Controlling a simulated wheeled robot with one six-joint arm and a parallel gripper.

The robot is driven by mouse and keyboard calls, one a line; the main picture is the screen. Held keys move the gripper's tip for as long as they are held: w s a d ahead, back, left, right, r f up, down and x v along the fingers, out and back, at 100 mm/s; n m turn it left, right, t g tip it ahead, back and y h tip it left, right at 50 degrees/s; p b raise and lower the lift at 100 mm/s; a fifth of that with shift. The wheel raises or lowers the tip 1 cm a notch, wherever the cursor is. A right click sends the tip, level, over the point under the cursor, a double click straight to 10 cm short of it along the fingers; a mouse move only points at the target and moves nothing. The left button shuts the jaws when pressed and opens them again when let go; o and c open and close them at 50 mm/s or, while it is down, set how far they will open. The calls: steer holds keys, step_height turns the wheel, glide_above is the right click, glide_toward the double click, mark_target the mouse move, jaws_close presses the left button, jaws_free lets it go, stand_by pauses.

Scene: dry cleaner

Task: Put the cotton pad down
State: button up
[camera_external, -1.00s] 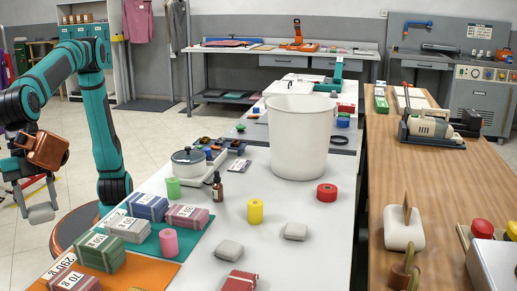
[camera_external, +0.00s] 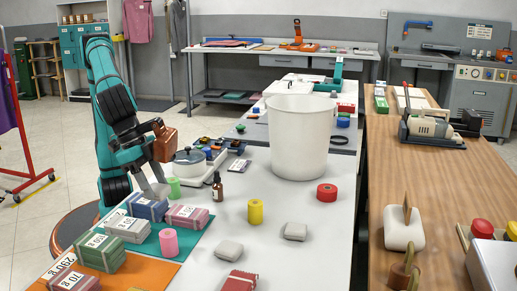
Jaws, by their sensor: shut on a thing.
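My gripper (camera_external: 157,188) is at the left of the white table, low above the folded, banded cloth bundles and just left of the green roll. It is shut on a small pale grey thing that looks like the cotton pad (camera_external: 161,190). The pad is small here and partly hidden by the fingers, and I cannot tell whether it touches anything below. Two similar pale grey pads lie on the white table, one near the front (camera_external: 228,250) and one further right (camera_external: 295,231).
A brown bottle (camera_external: 217,187), yellow roll (camera_external: 255,211), red roll (camera_external: 327,193) and tall white bin (camera_external: 298,140) stand on the table. The middle front is mostly clear.

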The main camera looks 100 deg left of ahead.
step_height(320, 180, down, 12)
steer(key=shift+r, duration=0.1)
stand_by(0.5)
steer(key=o, duration=0.9)
steer(key=v, duration=1.2)
